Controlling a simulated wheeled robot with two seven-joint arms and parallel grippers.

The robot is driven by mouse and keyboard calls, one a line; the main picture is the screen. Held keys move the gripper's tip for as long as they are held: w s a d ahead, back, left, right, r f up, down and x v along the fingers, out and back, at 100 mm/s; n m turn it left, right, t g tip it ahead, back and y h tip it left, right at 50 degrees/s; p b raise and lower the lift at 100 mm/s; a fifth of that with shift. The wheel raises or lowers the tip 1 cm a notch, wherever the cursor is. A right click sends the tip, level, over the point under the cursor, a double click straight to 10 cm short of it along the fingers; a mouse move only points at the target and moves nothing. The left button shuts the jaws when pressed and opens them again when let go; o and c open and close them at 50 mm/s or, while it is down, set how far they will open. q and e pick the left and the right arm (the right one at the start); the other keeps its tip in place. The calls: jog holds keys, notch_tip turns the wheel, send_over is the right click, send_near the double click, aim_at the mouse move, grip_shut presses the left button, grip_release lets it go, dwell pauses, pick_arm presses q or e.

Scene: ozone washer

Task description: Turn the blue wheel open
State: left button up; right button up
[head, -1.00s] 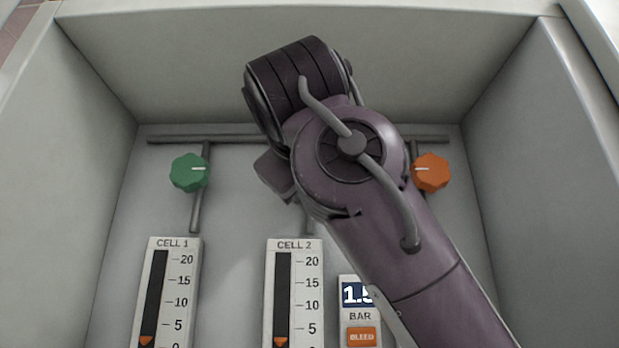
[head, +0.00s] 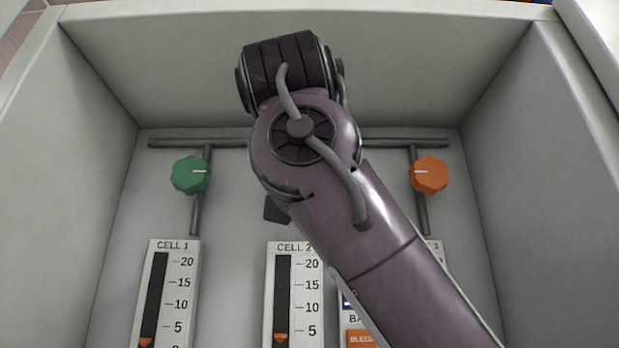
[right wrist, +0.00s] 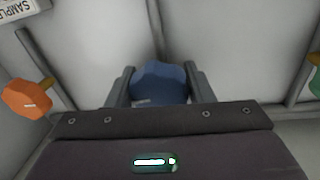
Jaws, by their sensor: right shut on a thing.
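The blue wheel (right wrist: 158,84) shows in the right wrist view between the two fingers of my right gripper (right wrist: 160,76). The fingers stand on either side of it and are shut on it. A pale pointer mark shows low on the wheel, near the left finger. In the head view my right arm covers the blue wheel, and the gripper is nearly all hidden beneath the arm. My left gripper is in neither view.
A green wheel (head: 190,175) is at the left and an orange wheel (head: 429,175) at the right, on grey pipes (head: 195,212). Gauges for CELL 1 (head: 188,300) and CELL 2 (head: 310,300) stand below. An orange BLEED button (head: 361,339) is partly covered. High walls enclose the panel.

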jog(key=shift+r+m, duration=0.1)
jog(key=shift+m, duration=0.5)
jog(key=o, duration=0.9)
jog(key=shift+d, duration=0.1)
jog(key=shift+o, duration=0.2)
jog(key=s+b, duration=0.3)
jog(key=s, duration=0.4)
jog(key=shift+s+a, duration=0.35)
jog(key=shift+a, duration=0.1)
jog(key=shift+f, duration=0.2)
